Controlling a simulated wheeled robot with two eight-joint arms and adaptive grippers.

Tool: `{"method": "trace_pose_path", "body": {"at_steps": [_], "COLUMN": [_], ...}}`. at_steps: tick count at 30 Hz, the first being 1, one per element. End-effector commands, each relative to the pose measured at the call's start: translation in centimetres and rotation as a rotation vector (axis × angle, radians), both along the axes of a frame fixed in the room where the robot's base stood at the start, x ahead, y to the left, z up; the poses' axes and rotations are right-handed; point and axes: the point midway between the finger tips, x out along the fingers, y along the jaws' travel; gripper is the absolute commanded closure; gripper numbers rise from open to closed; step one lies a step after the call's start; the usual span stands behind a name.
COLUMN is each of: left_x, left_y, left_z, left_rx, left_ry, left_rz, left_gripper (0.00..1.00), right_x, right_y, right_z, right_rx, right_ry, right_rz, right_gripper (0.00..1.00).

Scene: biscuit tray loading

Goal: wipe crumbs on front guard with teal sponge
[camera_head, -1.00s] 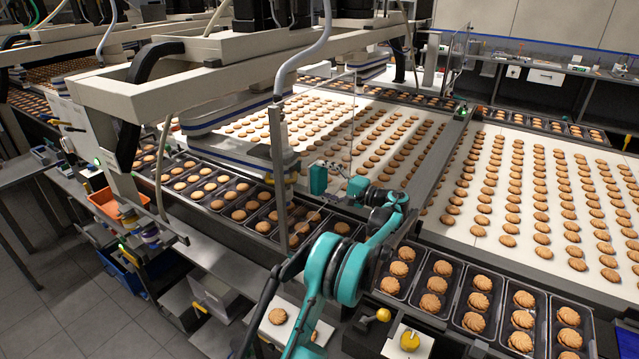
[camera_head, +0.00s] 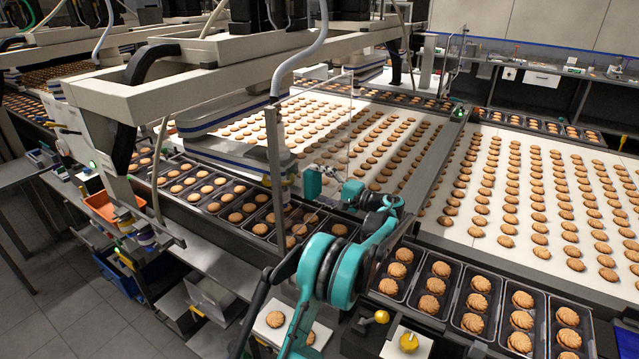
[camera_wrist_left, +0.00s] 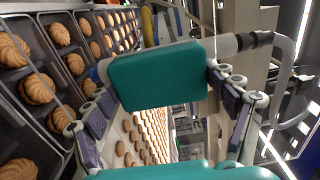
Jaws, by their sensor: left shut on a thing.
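The teal sponge (camera_head: 313,181) is a small block held upright at the tip of my left gripper (camera_head: 330,174). In the left wrist view the sponge (camera_wrist_left: 157,76) sits between the two fingers of my left gripper (camera_wrist_left: 160,106), which is shut on it. The front guard (camera_head: 335,124) looks like a thin clear panel beside a grey post. The sponge is close to this panel; I cannot tell whether they touch. Crumbs on the guard are too small to make out. My right gripper is not in view.
A white belt (camera_head: 500,215) carries rows of biscuits behind my arm. Black trays of biscuits (camera_head: 433,283) line the front edge. A grey post (camera_head: 277,170) and overhead frame (camera_head: 200,85) stand left of the sponge. An orange bin (camera_head: 106,206) is at the left.

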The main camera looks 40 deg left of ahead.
Motion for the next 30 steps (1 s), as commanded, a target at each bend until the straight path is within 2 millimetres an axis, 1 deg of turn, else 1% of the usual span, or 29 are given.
{"method": "trace_pose_path", "body": {"at_steps": [5, 9, 15, 18, 26, 30], "left_x": [-0.9, -2.3, -3.8, -4.1, -4.2, -4.1], "left_y": [0.0, -0.1, -0.1, -0.1, -0.1, -0.5], "left_z": [0.0, -0.1, 0.0, 0.0, 0.0, 0.0], "left_rx": [0.0, 0.0, 0.0, 0.0, 0.0, 0.0], "left_ry": [0.0, 0.0, 0.0, 0.0, 0.0, 0.0], "left_rz": [0.0, 0.001, 0.002, 0.002, 0.004, 0.003], "left_gripper": [0.38, 0.38, 0.38, 0.38, 0.38, 0.38], "right_x": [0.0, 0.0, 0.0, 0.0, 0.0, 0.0], "right_y": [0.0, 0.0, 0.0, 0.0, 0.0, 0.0], "right_z": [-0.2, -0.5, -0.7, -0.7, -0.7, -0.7], "right_rx": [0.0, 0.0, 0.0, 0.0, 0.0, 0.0], "right_ry": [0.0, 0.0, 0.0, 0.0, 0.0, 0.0], "right_rz": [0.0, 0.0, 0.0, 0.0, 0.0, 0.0], "right_gripper": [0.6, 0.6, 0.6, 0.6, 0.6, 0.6]}}
